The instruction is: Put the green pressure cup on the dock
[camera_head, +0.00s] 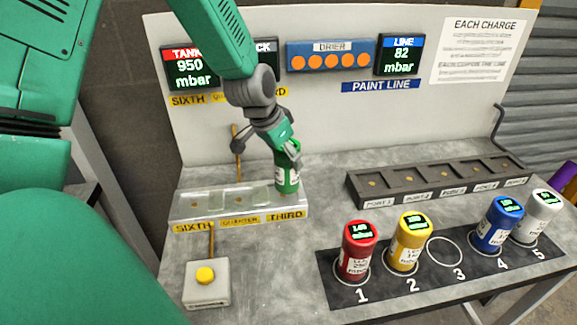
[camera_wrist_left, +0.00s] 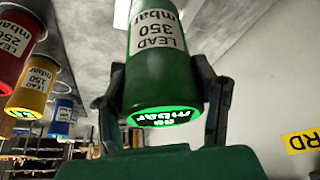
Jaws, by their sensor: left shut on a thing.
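The green pressure cup (camera_head: 287,176) is upright at the THIRD place of the dock (camera_head: 240,205), a pale block labelled SIXTH, QUARTER and THIRD. My left gripper (camera_head: 287,150) is shut around the cup's upper part. In the left wrist view the green cup (camera_wrist_left: 152,70) sits between both fingers of my left gripper (camera_wrist_left: 160,100), its lit end facing the camera. Whether the cup's base rests fully on the dock I cannot tell. The dock's SIXTH and QUARTER places are empty. My right gripper is not in view.
Red (camera_head: 358,250), yellow (camera_head: 411,243), blue (camera_head: 495,225) and white (camera_head: 538,217) cups stand on a black numbered mat (camera_head: 335,285); ring 3 is empty. A dark port rack (camera_head: 365,190) stands behind them. A yellow button box (camera_head: 206,285) is in front of the dock.

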